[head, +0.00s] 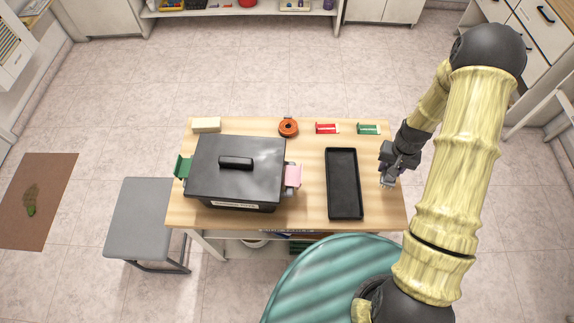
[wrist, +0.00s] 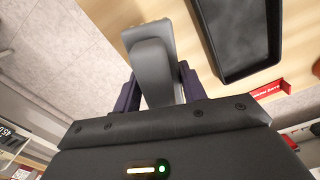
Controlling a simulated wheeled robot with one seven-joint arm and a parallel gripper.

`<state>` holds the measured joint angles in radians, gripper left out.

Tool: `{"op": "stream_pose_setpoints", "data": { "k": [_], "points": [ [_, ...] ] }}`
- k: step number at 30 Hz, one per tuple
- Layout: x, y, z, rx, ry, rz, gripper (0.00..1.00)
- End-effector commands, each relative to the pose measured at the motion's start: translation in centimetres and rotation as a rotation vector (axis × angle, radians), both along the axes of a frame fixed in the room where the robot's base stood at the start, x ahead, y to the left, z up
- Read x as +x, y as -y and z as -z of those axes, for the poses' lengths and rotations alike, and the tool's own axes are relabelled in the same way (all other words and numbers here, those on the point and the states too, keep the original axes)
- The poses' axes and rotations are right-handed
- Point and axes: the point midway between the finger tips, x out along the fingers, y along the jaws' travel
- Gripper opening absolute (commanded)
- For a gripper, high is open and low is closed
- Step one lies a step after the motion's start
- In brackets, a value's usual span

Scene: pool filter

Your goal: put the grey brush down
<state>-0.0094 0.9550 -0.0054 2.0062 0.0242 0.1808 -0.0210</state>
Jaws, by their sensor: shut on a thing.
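The grey brush (wrist: 155,62) is between the fingers of my gripper (wrist: 160,95) in the wrist view, and the fingers are shut on it. Its far end shows over the table's wood surface. In the head view my gripper (head: 388,180) is at the right side of the table, just right of the black tray (head: 344,184). The brush is hard to make out there. I cannot tell whether the brush touches the table. The black tray also shows at the upper right of the wrist view (wrist: 262,70) and looks empty.
The wooden table (head: 312,205) carries a black lidded box (head: 220,180) with green and pink clips. A cream block (head: 206,125), an orange ring (head: 288,127), a red item (head: 326,128) and a green item (head: 368,129) line the back edge. A grey stool (head: 145,215) stands left.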

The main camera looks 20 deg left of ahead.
Motion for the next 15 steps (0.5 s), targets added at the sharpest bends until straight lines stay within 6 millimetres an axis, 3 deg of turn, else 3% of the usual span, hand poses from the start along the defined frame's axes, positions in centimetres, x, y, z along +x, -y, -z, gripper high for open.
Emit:
{"op": "stream_pose_setpoints", "data": {
  "k": [15],
  "points": [
    [1.00, 0.77, 0.32, -0.025, 0.002, -0.115, 0.20]
  ]
}}
